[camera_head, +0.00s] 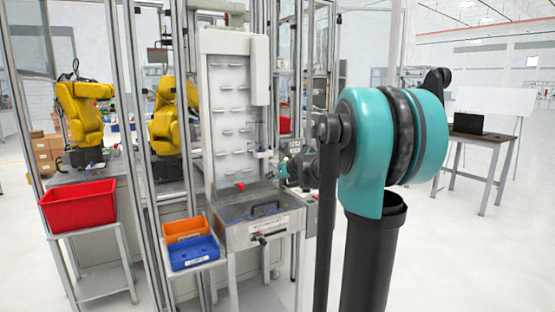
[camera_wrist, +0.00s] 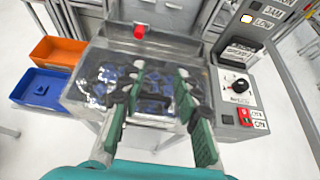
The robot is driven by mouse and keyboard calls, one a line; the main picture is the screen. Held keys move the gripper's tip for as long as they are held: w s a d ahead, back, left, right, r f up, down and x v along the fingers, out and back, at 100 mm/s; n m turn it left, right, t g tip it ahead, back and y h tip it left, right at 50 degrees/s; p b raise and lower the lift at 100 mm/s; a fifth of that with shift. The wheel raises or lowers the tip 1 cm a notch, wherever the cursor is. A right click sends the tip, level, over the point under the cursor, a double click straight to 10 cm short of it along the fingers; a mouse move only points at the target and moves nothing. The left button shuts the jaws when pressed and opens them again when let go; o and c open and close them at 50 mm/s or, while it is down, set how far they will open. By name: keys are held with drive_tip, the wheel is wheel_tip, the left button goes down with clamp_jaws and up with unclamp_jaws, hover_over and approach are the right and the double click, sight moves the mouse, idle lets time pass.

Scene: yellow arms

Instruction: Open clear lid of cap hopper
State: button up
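The cap hopper (camera_head: 262,232) is a grey metal box at the foot of the tall white panel. Its clear lid (camera_head: 240,212) lies flat over the top and looks shut, with a dark handle (camera_head: 265,208) near its front. In the wrist view many blue and dark caps show through the clear lid (camera_wrist: 95,72). My gripper (camera_wrist: 160,82) is open, its two green-padded fingers spread over the lid with nothing held. The dark handle shows between the fingers; contact cannot be told.
A red knob (camera_wrist: 139,32) stands at the hopper's back edge. A control panel (camera_wrist: 240,90) with a dial and red switch is close on the right. Orange (camera_wrist: 57,52) and blue (camera_wrist: 42,88) bins sit left. A red bin (camera_head: 78,205) stands farther left.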

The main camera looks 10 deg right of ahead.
wheel_tip(320, 180, up, 7)
drive_tip(key=s, duration=0.1)
drive_tip(key=shift+s+d+r, duration=0.2)
drive_tip(key=shift+d, duration=0.05)
idle(0.7)
